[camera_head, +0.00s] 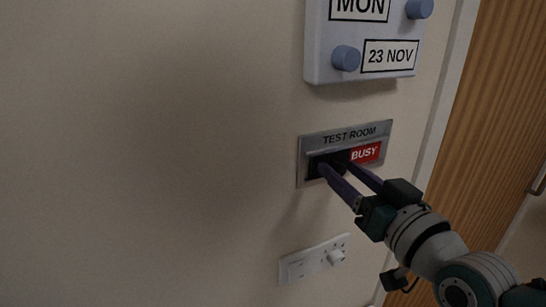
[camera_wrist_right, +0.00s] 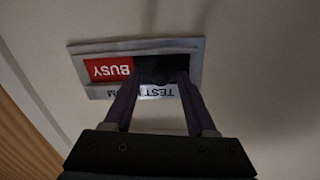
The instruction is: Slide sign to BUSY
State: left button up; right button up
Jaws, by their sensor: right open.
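The sliding sign (camera_head: 345,131) is a metal plate on the wall, marked TEST ROOM. Its red BUSY panel (camera_head: 366,153) shows at the right end of the slot, and a black slider covers the left part. My right gripper (camera_head: 334,167) is open, with its two purple fingers at the black slider. The right wrist view shows the sign upside down, with the red BUSY panel (camera_wrist_right: 108,70) at left and the black slider knob (camera_wrist_right: 157,74) between the fingertips. I cannot tell whether the fingers touch it. My left gripper is not in view.
A calendar box (camera_head: 343,28) with blue knobs hangs above the sign. A white switch plate (camera_head: 314,260) is on the wall below. A wooden door (camera_head: 500,90) and its pale frame stand at the right. The wall at left is bare.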

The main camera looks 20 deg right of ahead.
jog(key=s+b, duration=0.1)
jog(key=s, duration=0.9)
jog(key=shift+d+b, duration=0.15)
jog(key=shift+b, duration=0.2)
